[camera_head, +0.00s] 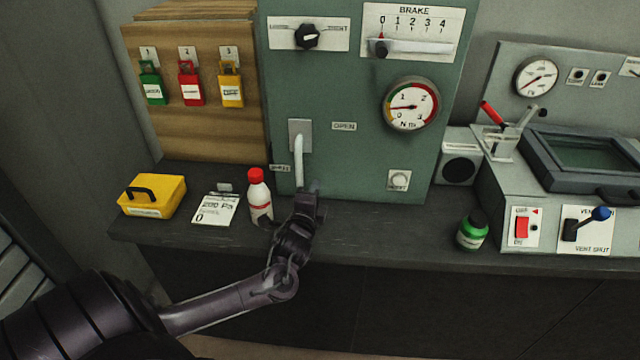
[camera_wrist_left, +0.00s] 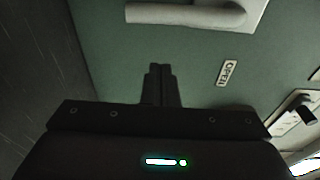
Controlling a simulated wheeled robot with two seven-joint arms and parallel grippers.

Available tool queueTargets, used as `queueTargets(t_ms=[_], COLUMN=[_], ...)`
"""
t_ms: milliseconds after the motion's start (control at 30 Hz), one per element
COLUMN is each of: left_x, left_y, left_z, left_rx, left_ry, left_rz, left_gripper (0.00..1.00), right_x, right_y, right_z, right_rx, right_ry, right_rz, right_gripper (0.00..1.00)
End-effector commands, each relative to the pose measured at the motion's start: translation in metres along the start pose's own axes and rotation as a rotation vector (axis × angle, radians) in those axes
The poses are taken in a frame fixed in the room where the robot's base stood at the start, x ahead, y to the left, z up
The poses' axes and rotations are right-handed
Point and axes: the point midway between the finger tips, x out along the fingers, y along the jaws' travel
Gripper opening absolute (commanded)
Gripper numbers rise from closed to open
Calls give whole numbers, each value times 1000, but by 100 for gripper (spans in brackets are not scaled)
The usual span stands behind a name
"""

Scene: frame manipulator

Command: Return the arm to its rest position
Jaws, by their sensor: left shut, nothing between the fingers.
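My left arm comes in from the lower left in the head view, with its gripper (camera_head: 314,190) in front of the lower part of the green panel (camera_head: 350,165). In the left wrist view the fingers of the left gripper (camera_wrist_left: 160,68) are together with nothing between them. A pale lever handle (camera_head: 299,160) hangs down from its plate just above the gripper. The handle also shows at the top of the left wrist view (camera_wrist_left: 190,14), apart from the fingertips. My right gripper is in neither view.
A red-capped white bottle (camera_head: 260,198) stands close to the left of the gripper. A green bottle (camera_head: 472,232) stands right, near a console (camera_head: 500,200). The counter between gripper and green bottle is clear.

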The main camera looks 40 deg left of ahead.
Motion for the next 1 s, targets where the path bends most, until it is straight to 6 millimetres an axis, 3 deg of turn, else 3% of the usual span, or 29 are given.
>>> queueTargets(t_ms=[200, 400, 667, 833, 1000], left_x=[-38, -53, -56, -80, -150], left_y=[2, 1, 1, 30, 66], left_z=[-1, 0, -2, -30, -83], left_rx=[-2, -1, -12, -225, -611], left_ry=[3, 2, 2, 12, -46], left_rz=[2, 0, 9, 214, 640], left_gripper=[0, 0, 0, 0, 0], right_x=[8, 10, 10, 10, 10], right_y=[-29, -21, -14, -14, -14], right_z=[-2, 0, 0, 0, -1], right_rx=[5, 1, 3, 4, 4], right_ry=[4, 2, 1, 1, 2], right_rz=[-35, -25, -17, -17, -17], right_gripper=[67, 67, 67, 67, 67])
